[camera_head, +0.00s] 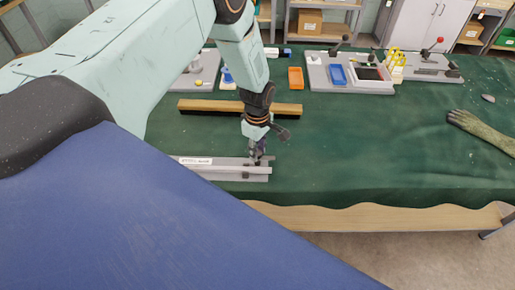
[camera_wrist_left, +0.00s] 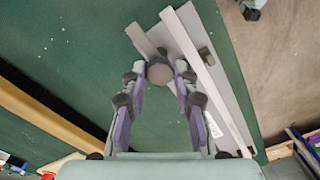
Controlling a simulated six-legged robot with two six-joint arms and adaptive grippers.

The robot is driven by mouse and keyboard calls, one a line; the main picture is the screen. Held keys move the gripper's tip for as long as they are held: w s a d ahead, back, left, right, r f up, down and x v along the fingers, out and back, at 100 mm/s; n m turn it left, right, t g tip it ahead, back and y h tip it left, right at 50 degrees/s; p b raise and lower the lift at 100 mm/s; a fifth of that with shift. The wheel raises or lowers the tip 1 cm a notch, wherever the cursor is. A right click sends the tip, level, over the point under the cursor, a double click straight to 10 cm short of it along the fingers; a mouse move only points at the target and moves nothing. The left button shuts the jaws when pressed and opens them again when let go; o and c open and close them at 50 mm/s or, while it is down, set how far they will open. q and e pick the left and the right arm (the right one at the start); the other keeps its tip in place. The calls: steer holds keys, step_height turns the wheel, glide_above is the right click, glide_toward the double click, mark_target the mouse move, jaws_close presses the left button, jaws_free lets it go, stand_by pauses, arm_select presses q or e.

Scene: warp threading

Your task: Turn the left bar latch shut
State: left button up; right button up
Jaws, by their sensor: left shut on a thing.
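The grey base plate (camera_head: 190,172) lies near the front edge of the green table, with a long pale bar (camera_head: 225,169) along it. In the left wrist view the bar (camera_wrist_left: 208,75) runs slantwise along the plate. The left bar latch (camera_wrist_left: 143,40) shows there as a flat grey arm beside a round dark knob, angled away from the bar. My left gripper (camera_head: 259,157) reaches down at the plate's right end. In the left wrist view its fingertips (camera_wrist_left: 160,74) are on either side of the knob, shut on the latch. My right gripper is out of view.
A wooden strip (camera_head: 215,106) lies behind the plate. Fixtures with an orange tray (camera_head: 295,77) and a blue tray (camera_head: 338,75) stand at the back. A mottled long object (camera_head: 483,132) lies at the right. The middle of the green table (camera_head: 370,145) is clear.

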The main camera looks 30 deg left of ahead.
arm_select(q)
steer(key=shift+r, duration=0.1)
steer(key=shift+c, duration=0.7)
jaws_close()
steer(key=shift+m, duration=0.4)
steer(key=m, duration=0.3)
steer(key=shift+m+b, duration=0.35)
steer(key=shift+m, duration=0.05)
steer(key=m, duration=0.3)
steer(key=shift+m+b, duration=0.3)
steer(key=shift+b, duration=0.05)
steer(key=m+b, duration=0.1)
steer(key=m, duration=0.4)
steer(key=shift+m+b, duration=0.65)
steer(key=shift+m, duration=1.65)
